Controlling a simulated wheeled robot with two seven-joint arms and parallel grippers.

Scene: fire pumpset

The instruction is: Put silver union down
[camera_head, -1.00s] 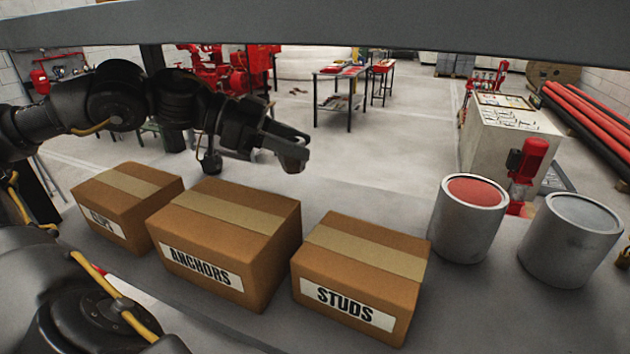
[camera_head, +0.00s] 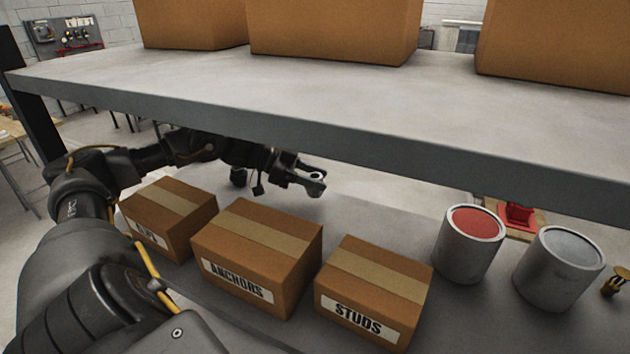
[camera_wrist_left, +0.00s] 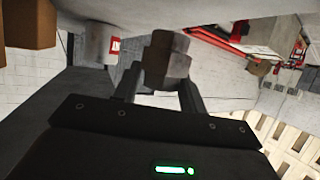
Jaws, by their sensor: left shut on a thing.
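My left gripper (camera_head: 316,182) reaches in from the left beneath the upper shelf board, above and behind the anchors and studs boxes. It is shut on the silver union (camera_wrist_left: 167,60), which shows as a dull grey, faceted piece between the two fingers in the left wrist view. In the head view only a small grey bit shows at the fingertips. The union is held in the air, apart from the lower shelf surface. My right gripper is not in view.
On the lower shelf stand a clips box (camera_head: 170,215), an anchors box (camera_head: 257,255), a studs box (camera_head: 374,290), a red-topped can (camera_head: 468,245) and a grey-topped can (camera_head: 558,268). The upper shelf (camera_head: 330,95) hangs close above my arm. Bare surface lies behind the boxes.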

